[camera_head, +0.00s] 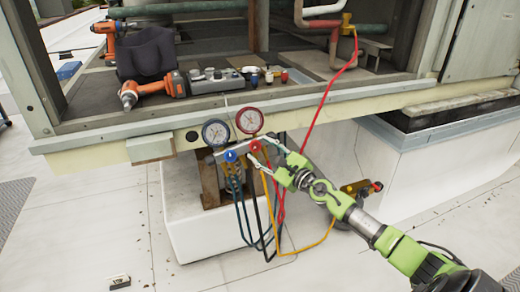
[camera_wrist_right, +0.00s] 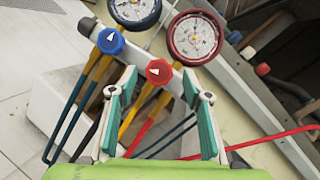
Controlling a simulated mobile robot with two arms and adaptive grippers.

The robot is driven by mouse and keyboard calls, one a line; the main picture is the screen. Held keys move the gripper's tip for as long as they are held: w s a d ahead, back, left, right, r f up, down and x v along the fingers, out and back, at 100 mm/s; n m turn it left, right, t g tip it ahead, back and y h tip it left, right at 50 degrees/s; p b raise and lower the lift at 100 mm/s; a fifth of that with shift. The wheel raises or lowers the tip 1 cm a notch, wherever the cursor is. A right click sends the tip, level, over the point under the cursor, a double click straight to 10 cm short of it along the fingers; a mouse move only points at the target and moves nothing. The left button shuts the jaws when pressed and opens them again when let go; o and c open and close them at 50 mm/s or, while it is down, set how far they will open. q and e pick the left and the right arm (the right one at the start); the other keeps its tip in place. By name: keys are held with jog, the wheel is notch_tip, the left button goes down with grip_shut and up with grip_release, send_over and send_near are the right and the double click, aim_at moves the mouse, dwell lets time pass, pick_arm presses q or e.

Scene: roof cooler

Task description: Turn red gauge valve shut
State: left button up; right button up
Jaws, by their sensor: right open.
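The gauge manifold hangs at the front edge of the cooler. Its red valve knob (camera_head: 255,147) sits below the red-rimmed gauge (camera_head: 250,120). In the right wrist view the red knob (camera_wrist_right: 159,71) has a white arrow and lies between and just beyond my open fingertips. My right gripper (camera_head: 266,152) reaches in from the right with its fingers spread around the knob; I cannot tell whether they touch it. The blue knob (camera_head: 231,156) is to the left, under the blue gauge (camera_head: 215,132); it also shows in the wrist view (camera_wrist_right: 110,41). My left gripper is not in view.
Blue, yellow and red hoses (camera_head: 245,215) hang below the manifold, close to my right gripper. An orange drill (camera_head: 150,88), a black pouch (camera_head: 147,55) and small fittings lie on the ledge above. A yellow-and-black device (camera_head: 357,189) stands behind my right arm.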

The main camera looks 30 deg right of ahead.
jog(key=shift+w+a, duration=0.1)
jog(key=shift+w, duration=0.55)
jog(key=c, duration=1.1)
